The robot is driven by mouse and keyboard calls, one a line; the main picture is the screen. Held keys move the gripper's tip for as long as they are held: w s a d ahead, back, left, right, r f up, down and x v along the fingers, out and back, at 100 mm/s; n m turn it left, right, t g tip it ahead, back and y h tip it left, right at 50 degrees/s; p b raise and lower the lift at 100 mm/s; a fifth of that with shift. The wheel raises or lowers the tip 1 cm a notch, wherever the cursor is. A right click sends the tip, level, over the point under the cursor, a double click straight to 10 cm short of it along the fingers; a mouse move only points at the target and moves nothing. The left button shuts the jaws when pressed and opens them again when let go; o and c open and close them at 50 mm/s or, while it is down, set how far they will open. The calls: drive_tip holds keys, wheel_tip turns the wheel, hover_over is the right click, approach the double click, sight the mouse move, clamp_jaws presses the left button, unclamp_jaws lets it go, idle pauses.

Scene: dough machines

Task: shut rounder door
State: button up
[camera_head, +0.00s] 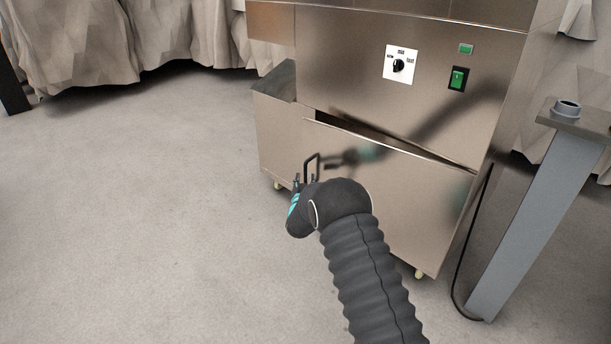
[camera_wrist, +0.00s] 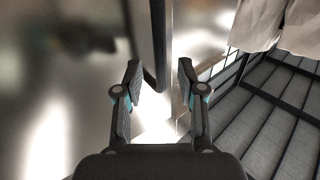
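The rounder is a steel machine, and its door (camera_head: 420,200) is the lower front panel. The door stands slightly ajar, with a dark gap along its top edge. A black bar handle (camera_head: 311,167) sits near the door's left edge. My gripper (camera_head: 297,186) is at that handle, partly hidden behind my dark wrist in the head view. In the wrist view my gripper (camera_wrist: 160,70) is open, with a dark bar, seemingly the handle (camera_wrist: 157,45), between its two fingers. I see no clear contact. The door's steel face (camera_wrist: 60,90) fills the left of the wrist view.
Above the door are a speed knob (camera_head: 398,66) and a green switch (camera_head: 457,78). A grey post (camera_head: 535,215) with a cable beside it stands on the right. Draped covers (camera_head: 150,40) line the back. The floor (camera_head: 150,200) to the left is clear.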

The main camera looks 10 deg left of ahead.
sight(305, 174)
drive_tip(key=shift+w, duration=1.95)
clamp_jaws()
drive_tip(key=shift+a, duration=0.1)
